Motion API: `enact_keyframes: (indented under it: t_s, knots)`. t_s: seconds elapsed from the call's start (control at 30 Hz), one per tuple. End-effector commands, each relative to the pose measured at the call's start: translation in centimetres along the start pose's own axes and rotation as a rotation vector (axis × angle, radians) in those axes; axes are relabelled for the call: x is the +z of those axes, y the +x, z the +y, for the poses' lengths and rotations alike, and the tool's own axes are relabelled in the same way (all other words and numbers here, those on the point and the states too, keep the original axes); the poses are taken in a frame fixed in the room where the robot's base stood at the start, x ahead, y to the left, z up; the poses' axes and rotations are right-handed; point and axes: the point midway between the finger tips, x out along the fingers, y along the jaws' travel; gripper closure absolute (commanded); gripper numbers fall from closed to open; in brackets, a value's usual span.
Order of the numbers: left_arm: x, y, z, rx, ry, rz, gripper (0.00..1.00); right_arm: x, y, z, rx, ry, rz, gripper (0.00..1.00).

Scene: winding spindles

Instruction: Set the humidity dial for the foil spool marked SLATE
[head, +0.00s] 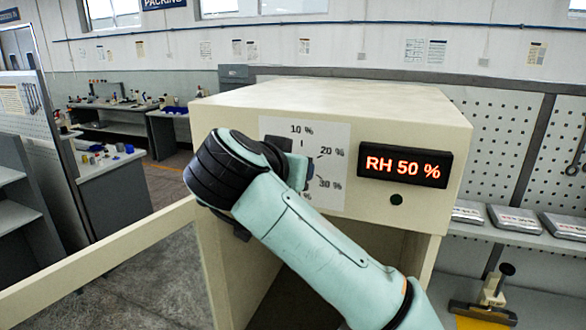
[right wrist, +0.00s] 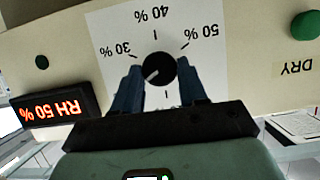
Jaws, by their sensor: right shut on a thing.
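The humidity dial's black knob (right wrist: 160,68) sits on a white scale plate (head: 338,187) on the cream cabinet front. In the right wrist view, which is upside down, 30 %, 40 % and 50 % are readable. The knob's white mark points lower left there, to the side away from 50 %. The red display (head: 403,166) reads RH 50 %; it also shows in the wrist view (right wrist: 58,108). My right gripper (head: 302,172) is shut on the knob, one blue finger on each side. In the head view my wrist hides the knob. No SLATE spool and no left gripper are visible.
The cream cabinet (head: 330,98) has an open space below the dial panel. A green button (right wrist: 305,26) marked DRY is beside the scale. A cream rail (head: 110,260) runs at lower left. Several grey flat cases (head: 515,219) lie on a shelf at right.

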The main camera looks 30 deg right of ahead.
Motion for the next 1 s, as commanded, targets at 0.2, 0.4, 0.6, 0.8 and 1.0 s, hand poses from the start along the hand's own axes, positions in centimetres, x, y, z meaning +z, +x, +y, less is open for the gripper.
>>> enact_keyframes:
  t_s: [0.2, 0.4, 0.6, 0.8, 1.0]
  knots:
    - [-0.01, -0.01, 0.01, 0.000, 0.000, 0.000, 0.57, -0.07, -0.01, 0.00, 0.007, -0.015, 0.003, 0.88]
    - [-0.01, -0.01, 0.01, 0.000, 0.000, 0.000, 0.57, -0.09, -0.01, 0.01, 0.007, -0.015, 0.003, 0.88]
    - [-0.01, -0.01, 0.01, 0.000, 0.000, 0.000, 0.57, -0.09, -0.01, 0.01, 0.006, -0.015, 0.003, 0.33]
    - [-0.01, -0.01, 0.01, 0.000, 0.000, 0.000, 0.57, -0.06, -0.01, 0.00, 0.006, -0.015, 0.002, 0.33]
    - [-0.01, 0.00, 0.00, 0.000, 0.000, 0.000, 0.57, -0.05, -0.91, -0.13, 0.002, -0.016, 0.002, 0.33]
